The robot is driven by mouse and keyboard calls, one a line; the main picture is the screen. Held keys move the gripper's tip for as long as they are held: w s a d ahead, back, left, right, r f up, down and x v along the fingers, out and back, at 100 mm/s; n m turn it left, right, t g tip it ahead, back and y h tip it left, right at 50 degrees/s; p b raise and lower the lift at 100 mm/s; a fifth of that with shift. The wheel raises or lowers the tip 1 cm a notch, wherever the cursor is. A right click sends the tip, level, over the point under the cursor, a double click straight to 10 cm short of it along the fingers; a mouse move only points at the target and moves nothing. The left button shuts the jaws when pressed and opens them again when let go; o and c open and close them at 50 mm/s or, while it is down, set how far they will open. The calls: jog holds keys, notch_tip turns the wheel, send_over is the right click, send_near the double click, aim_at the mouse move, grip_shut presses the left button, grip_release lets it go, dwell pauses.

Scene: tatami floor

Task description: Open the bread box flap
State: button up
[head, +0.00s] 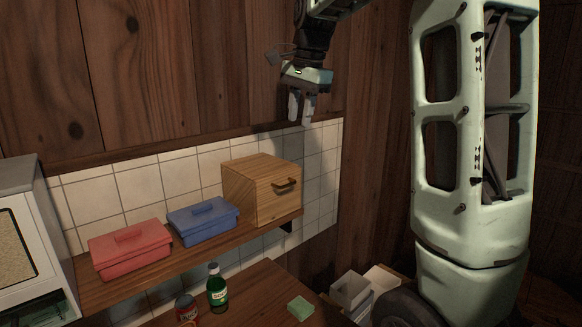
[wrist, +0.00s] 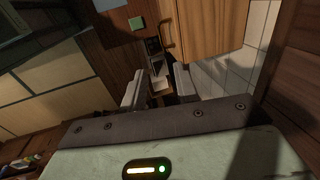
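The bread box (head: 248,191) is a light wooden box at the right end of the wall shelf. Its front flap (head: 281,203) looks shut and carries a dark bar handle (head: 286,184). In the wrist view the box (wrist: 208,28) is at the top, with the handle (wrist: 166,36) at its left. My gripper (head: 301,120) hangs above and slightly right of the box, fingers pointing down, apart from the handle. In the wrist view my gripper (wrist: 158,88) shows a gap between its fingers, with nothing held.
A blue lidded box (head: 203,222) and a red one (head: 130,250) stand left on the shelf (head: 105,289). Below, a table (head: 262,292) holds a green bottle (head: 217,290), a can (head: 187,310) and a green sponge (head: 300,308). A tiled wall (head: 322,165) backs the shelf.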

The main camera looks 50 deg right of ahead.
jog(key=p, duration=0.4)
send_near(292, 175)
jog(key=a+f, duration=0.1)
jog(key=f, duration=0.1)
jog(key=s+a+f, duration=0.1)
jog(key=f, duration=0.2)
jog(key=a+f, duration=0.1)
jog(key=f, duration=0.1)
jog(key=shift+s+a+f, duration=0.3)
jog(key=shift+s+f, duration=0.05)
jog(key=shift+f, duration=0.05)
grip_shut()
